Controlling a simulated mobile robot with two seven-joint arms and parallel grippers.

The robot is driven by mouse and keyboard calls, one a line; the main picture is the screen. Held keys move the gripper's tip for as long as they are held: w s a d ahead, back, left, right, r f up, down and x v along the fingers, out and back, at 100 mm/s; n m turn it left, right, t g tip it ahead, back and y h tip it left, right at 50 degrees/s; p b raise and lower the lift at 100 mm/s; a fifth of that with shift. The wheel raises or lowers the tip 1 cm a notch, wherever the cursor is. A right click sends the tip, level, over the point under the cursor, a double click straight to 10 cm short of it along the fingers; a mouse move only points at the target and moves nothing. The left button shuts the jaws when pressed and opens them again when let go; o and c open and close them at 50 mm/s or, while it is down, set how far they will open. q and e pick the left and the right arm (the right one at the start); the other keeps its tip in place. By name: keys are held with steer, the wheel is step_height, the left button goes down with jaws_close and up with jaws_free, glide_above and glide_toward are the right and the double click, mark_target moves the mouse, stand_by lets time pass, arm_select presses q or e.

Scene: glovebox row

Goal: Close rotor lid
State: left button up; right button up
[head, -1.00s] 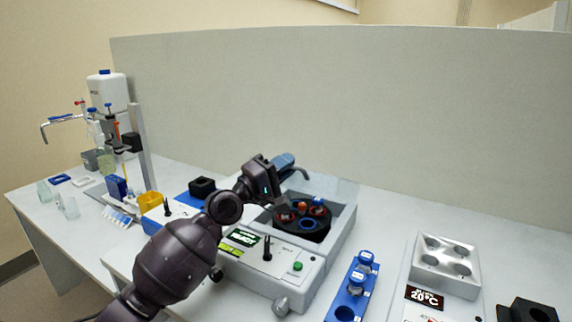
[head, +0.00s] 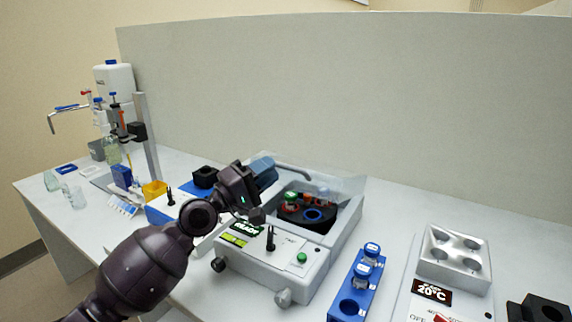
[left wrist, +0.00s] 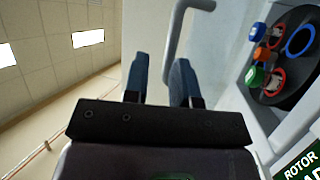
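The centrifuge (head: 318,256) stands on the bench in the middle of the head view. Its clear lid (head: 342,184) stands raised at the back of the bowl, with a grey bar handle (head: 294,172). The black rotor (head: 326,222) is uncovered and holds several coloured-cap tubes. My left gripper (head: 265,168) is beside the handle, to its left. The handle (left wrist: 172,45) shows just beyond the fingers; contact cannot be told. My right gripper is not in view.
A blue tube rack (head: 349,303) and a silver block on a heater (head: 454,255) stand to the right. A black block (head: 204,177) and a yellow box (head: 154,190) stand to the left. A grey partition (head: 400,100) rises behind the bench.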

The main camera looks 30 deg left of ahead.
arm_select(q)
steer(key=b+v, duration=0.1)
steer(key=v, duration=0.3)
steer(key=shift+s+a+r, duration=0.1)
steer(key=shift+r, duration=0.1)
steer(key=shift+s, duration=0.1)
stand_by(0.3)
